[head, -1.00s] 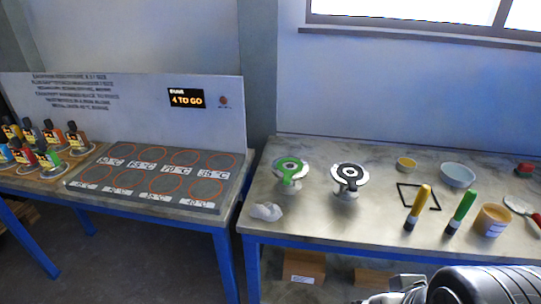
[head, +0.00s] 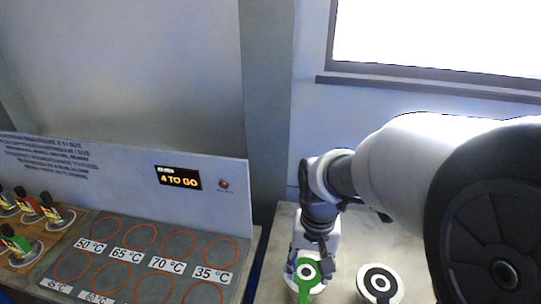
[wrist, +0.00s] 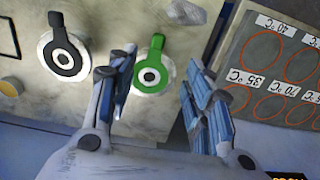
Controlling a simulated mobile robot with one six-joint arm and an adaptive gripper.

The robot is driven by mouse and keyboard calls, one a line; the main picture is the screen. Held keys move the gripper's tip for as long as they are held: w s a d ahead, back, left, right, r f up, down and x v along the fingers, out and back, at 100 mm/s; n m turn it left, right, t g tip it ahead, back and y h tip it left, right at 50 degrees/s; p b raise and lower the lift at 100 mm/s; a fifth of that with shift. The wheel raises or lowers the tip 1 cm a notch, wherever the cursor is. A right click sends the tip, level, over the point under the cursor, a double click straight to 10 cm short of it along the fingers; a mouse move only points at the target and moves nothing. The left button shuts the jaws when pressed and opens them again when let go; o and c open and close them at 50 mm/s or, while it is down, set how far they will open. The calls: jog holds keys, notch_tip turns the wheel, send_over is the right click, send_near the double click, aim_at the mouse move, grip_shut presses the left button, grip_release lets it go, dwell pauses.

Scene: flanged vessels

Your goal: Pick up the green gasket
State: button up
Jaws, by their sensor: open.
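The green gasket (head: 306,274) is a flat ring with a tab, lying on a white round flange (head: 318,287) on the right-hand table. It also shows in the wrist view (wrist: 155,62), with its ring around the flange's central hole. My gripper (wrist: 160,75) is open, and in that view the gasket appears between its two fingers. In the head view my gripper (head: 318,262) hangs over the far side of the gasket and partly hides it. I cannot tell the exact height between the fingertips and the gasket.
A black gasket (head: 379,283) lies on a second white flange close to the right. A crumpled grey item (wrist: 186,12) lies on the table near the green gasket's vessel. A board with red circles and temperature labels (head: 150,262) stands to the left.

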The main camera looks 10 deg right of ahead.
aim_at(304, 303)
notch_tip(304, 303, down, 18)
jog(key=b, duration=0.5)
jog(key=shift+w+r+b, duration=0.15)
jog(key=shift+b, duration=0.2)
jog(key=shift+c, duration=0.2)
grip_shut()
